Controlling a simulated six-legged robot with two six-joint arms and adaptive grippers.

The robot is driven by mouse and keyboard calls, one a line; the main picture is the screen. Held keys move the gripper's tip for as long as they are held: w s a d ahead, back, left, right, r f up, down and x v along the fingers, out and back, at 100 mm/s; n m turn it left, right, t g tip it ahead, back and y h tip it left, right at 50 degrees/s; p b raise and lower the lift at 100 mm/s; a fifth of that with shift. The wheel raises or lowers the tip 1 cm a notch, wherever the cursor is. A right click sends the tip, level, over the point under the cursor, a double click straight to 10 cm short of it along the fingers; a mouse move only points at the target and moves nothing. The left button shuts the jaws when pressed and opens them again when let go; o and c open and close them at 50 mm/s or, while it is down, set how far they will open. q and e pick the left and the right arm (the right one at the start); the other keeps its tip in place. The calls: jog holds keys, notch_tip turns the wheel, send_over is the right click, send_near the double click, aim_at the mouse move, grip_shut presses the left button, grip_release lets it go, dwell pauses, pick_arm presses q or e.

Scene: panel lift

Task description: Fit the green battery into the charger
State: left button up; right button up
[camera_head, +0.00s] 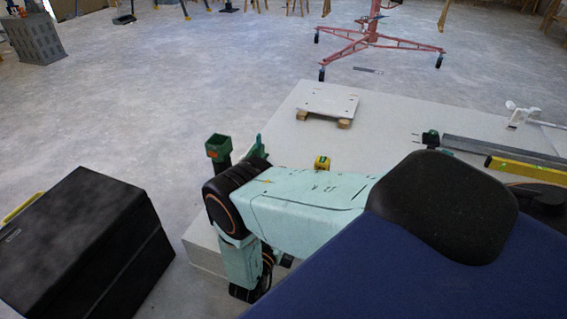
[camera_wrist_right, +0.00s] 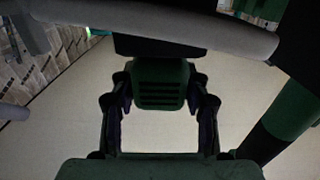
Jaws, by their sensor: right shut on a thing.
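In the right wrist view my right gripper (camera_wrist_right: 161,88) is shut on the green battery (camera_wrist_right: 160,71), a dark green block with dark slots across its face. A dark shape (camera_wrist_right: 158,45) lies right behind the block; I cannot tell whether it is part of the battery or the charger. A pale surface shows around them. In the head view a mint arm of mine crosses the middle and hides what lies behind it. A green block on a dark post (camera_head: 218,148) rises beside its elbow; I cannot tell what it is. My left gripper is not in view.
A pale table (camera_head: 390,120) carries a white board on wooden blocks (camera_head: 327,103), a yellow tape measure (camera_head: 322,162), a grey metal profile (camera_head: 495,148) and a yellow level (camera_head: 523,169). A black case (camera_head: 80,240) stands at left. A red wheeled stand (camera_head: 372,40) is behind.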

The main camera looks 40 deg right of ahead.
jog(key=shift+f, duration=0.2)
jog(key=o, duration=1.3)
jog(key=shift+o, duration=0.2)
jog(key=shift+s+f, duration=0.1)
jog(key=v, duration=1)
jog(key=shift+s+a, duration=0.1)
jog(key=shift+a, duration=0.2)
jog(key=shift+s+a+r, duration=0.35)
jog(key=shift+a, duration=0.2)
